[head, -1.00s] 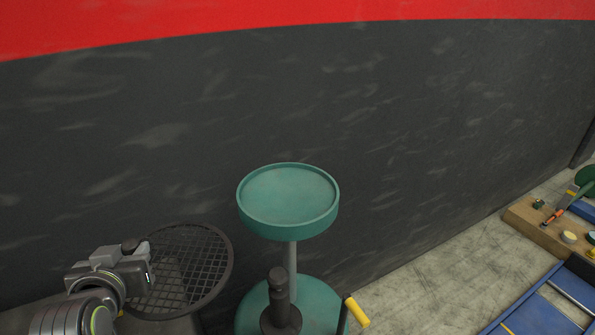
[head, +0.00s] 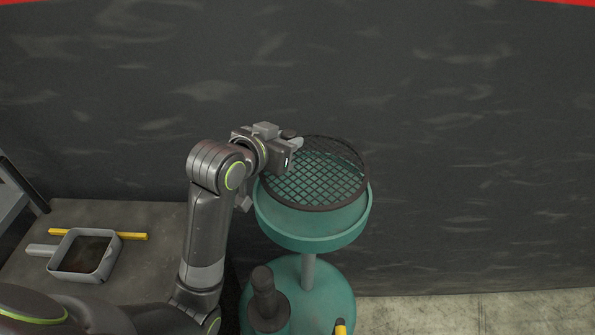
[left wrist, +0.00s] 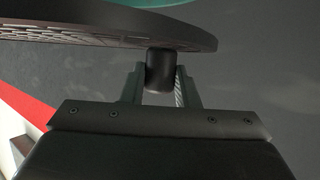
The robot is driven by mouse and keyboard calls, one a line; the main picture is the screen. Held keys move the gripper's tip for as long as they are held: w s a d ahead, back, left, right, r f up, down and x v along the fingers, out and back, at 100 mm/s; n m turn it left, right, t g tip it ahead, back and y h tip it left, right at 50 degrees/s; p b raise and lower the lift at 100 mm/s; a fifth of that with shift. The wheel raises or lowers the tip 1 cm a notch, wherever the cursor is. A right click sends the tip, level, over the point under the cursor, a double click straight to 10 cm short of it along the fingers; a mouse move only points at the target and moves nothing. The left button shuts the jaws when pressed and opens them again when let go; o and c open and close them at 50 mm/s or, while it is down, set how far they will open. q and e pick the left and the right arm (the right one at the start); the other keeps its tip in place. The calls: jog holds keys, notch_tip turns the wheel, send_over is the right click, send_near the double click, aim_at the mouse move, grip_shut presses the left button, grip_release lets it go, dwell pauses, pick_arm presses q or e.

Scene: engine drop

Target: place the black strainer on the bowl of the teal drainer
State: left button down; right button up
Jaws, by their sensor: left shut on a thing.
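The black strainer (head: 318,176) is a round mesh disc with a dark rim. In the head view it overlaps the bowl of the teal drainer (head: 312,232). My left gripper (head: 297,144) is shut on the strainer at its far left edge. In the left wrist view the strainer's rim (left wrist: 110,30) spans the top, and its short black handle (left wrist: 160,70) sits between the fingers of my left gripper (left wrist: 161,88). A bit of the teal bowl (left wrist: 150,2) shows beyond the rim. I cannot tell whether the strainer touches the bowl. My right gripper is not in view.
The drainer stands on a round teal base (head: 325,300) with a black knobbed post (head: 265,295) at its front. A grey bench (head: 150,215) at left holds a grey pan (head: 85,256) and a yellow bar (head: 75,232). A dark wall (head: 470,150) rises behind.

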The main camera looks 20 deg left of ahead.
pick_arm(q)
jog(key=f, duration=0.2)
jog(key=shift+s+a+f, duration=0.1)
jog(key=shift+s+f, duration=0.1)
jog(key=shift+f, duration=0.1)
jog(key=f, duration=0.4)
jog(key=shift+w, duration=0.2)
jog(key=shift+s+f, duration=0.1)
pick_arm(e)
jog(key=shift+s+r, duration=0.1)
pick_arm(q)
jog(key=shift+f, duration=0.2)
jog(key=c, duration=1.2)
grip_release()
jog(key=shift+o, duration=0.5)
jog(key=shift+r, duration=0.15)
